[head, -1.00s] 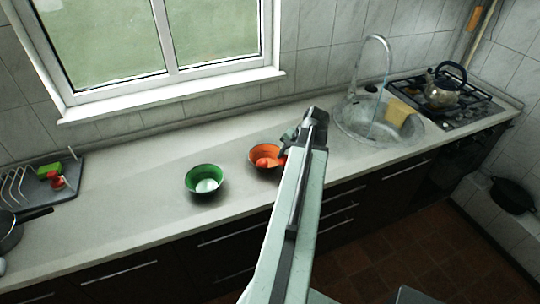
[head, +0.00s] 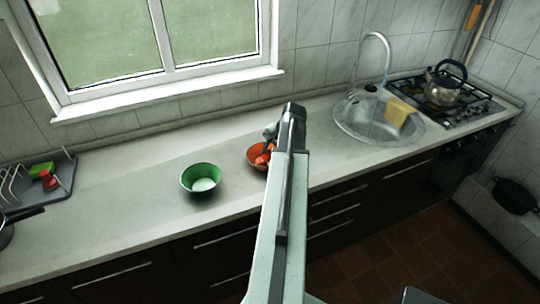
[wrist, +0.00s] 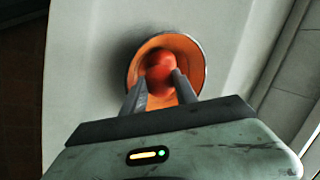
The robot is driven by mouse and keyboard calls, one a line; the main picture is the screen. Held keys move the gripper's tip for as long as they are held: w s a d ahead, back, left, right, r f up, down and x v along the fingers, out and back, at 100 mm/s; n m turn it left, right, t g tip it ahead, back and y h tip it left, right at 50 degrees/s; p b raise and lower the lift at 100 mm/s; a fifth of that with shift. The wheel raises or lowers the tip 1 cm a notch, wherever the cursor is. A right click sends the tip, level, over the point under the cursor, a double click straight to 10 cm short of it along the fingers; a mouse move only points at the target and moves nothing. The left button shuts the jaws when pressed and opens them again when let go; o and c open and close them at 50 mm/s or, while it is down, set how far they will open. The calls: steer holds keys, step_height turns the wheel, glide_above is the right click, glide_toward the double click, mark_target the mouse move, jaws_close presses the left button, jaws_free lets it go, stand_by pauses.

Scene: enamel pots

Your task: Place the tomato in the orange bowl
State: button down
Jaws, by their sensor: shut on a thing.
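The orange bowl (head: 252,155) stands on the counter, partly hidden behind my arm in the head view. In the wrist view the orange bowl (wrist: 190,48) lies straight beyond my fingers. The red tomato (wrist: 159,68) shows between my fingertips, over the bowl's inside. My gripper (wrist: 157,84) is shut on the tomato. In the head view the tomato (head: 263,159) appears at the bowl, and my gripper (head: 268,146) is mostly hidden by my arm. I cannot tell whether the tomato touches the bowl's bottom.
A green bowl (head: 201,179) with a white thing inside stands left of the orange bowl. A sink (head: 378,120) and a stove with a kettle (head: 444,84) are to the right. A dish rack (head: 40,185) is at the far left. The counter between rack and green bowl is clear.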

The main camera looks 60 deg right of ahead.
steer(key=shift+f+b, duration=0.45)
steer(key=shift+b, duration=0.05)
steer(key=c, duration=0.9)
jaws_free()
steer(key=shift+c, duration=0.2)
steer(key=shift+r, duration=0.1)
